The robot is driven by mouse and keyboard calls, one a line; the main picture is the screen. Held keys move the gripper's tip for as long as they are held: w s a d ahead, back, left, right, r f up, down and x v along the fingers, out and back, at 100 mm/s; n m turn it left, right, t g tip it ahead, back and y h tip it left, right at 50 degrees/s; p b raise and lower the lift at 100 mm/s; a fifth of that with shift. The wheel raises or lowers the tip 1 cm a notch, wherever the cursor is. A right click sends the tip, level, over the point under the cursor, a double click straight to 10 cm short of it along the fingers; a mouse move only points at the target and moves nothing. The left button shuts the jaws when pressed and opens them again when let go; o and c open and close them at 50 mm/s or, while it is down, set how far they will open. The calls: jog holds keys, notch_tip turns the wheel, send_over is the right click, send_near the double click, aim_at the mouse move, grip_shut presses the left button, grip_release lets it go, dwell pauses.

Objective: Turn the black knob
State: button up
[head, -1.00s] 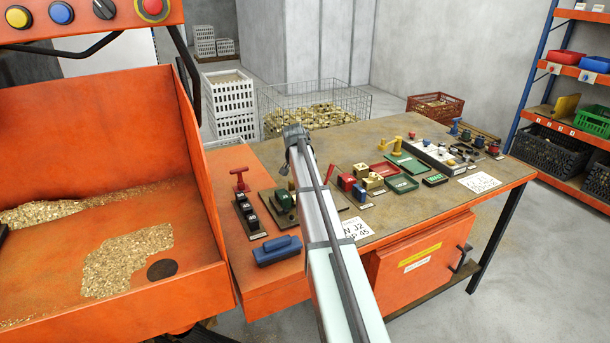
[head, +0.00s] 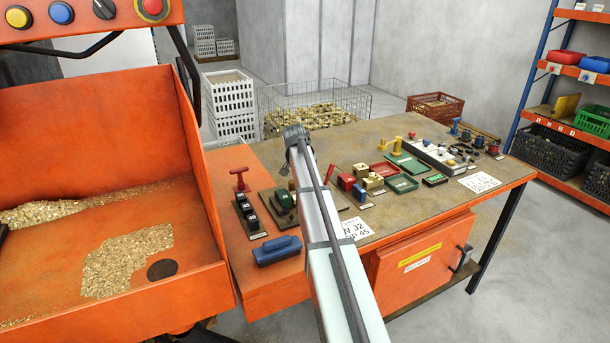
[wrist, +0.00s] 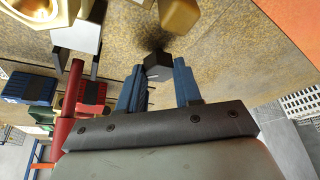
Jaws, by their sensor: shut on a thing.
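The black knob (wrist: 156,62) shows in the wrist view as a small dark faceted block above the worn tabletop. My gripper (wrist: 159,72) has its two blue fingers on either side of the knob and is shut on it. The fingertips cover parts of the knob's sides, and its base is hidden or in shadow. In the head view my arm hides the gripper and the knob.
A red lever (wrist: 69,105) stands close to the left of my fingers in the wrist view. Brass blocks (wrist: 181,15) are near the top. In the head view, fixtures and red and green trays (head: 401,183) crowd the bench (head: 440,215) right of my arm.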

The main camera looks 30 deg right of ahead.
jog(key=n, duration=0.2)
jog(key=n+t+y, duration=0.1)
jog(key=n, duration=0.2)
jog(key=shift+s+d+y, duration=0.1)
jog(key=shift+d+y, duration=0.05)
jog(key=shift+y, duration=0.15)
jog(key=n+y, duration=0.1)
jog(key=n, duration=0.1)
jog(key=n+y, duration=0.1)
jog(key=n, duration=0.2)
jog(key=shift+d+t, duration=0.1)
jog(key=shift+t, duration=0.2)
jog(key=shift+n, duration=0.3)
jog(key=o, duration=1)
jog(key=shift+o, duration=0.2)
jog(key=shift+r, duration=0.1)
jog(key=v, duration=1.3)
jog(key=shift+s+r, duration=0.2)
jog(key=shift+r, duration=0.05)
